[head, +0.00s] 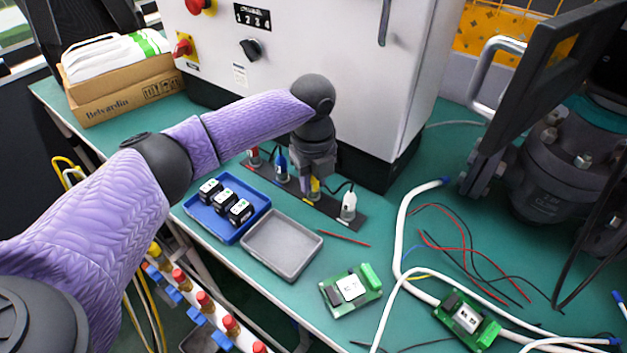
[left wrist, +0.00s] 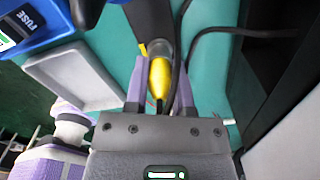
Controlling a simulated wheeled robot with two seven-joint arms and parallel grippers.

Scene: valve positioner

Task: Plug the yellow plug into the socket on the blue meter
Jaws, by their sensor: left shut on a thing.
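The yellow plug (head: 315,186) stands at the dark strip (head: 335,213) on the green bench, below my left gripper (head: 313,178). In the left wrist view, the yellow plug (left wrist: 160,80) sits between the two fingers of my left gripper (left wrist: 160,72), which is shut on it. A dark cable runs beside it. The plug's tip is at the strip; whether it is still seated there I cannot tell. I cannot make out a blue meter or its socket in either view. My right gripper is not in view.
Red (head: 254,158), blue (head: 281,168) and white (head: 348,206) plugs stand along the strip. A blue tray (head: 226,235) with black modules and an empty grey tray (head: 283,270) lie in front. The white cabinet (head: 300,45) rises close behind. Circuit boards and loose wires lie rightward.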

